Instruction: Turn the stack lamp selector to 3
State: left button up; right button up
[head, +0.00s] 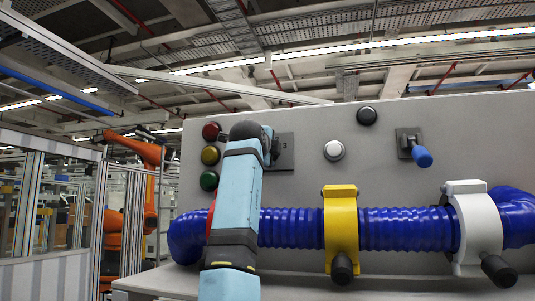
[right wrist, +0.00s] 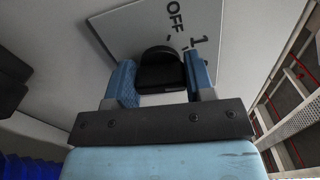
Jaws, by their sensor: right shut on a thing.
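The stack lamp selector has a grey plate (head: 285,152) on the panel in the head view, mostly behind my right arm. In the right wrist view its plate (right wrist: 134,28) shows "OFF" and "1"; other marks are hidden. Its black knob (right wrist: 160,58) sits between the two blue fingers of my right gripper (right wrist: 160,75), which is shut on it. Which mark the knob points to cannot be told. The red (head: 211,131), yellow (head: 210,155) and green (head: 209,180) lamps are in a column left of the arm. My left gripper is not in view.
A blue corrugated hose (head: 400,229) runs across the panel below, with a yellow clamp (head: 341,230) and a white clamp (head: 475,228). A white button (head: 334,150), a black button (head: 367,116) and a blue-handled lever (head: 421,156) are to the right.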

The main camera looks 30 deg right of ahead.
jog(key=m, duration=0.5)
jog(key=shift+m, duration=0.3)
jog(key=m, duration=0.5)
jog(key=shift+d, duration=0.1)
dwell(0.3)
jog(key=o, duration=0.9)
jog(key=shift+s+r, duration=0.1)
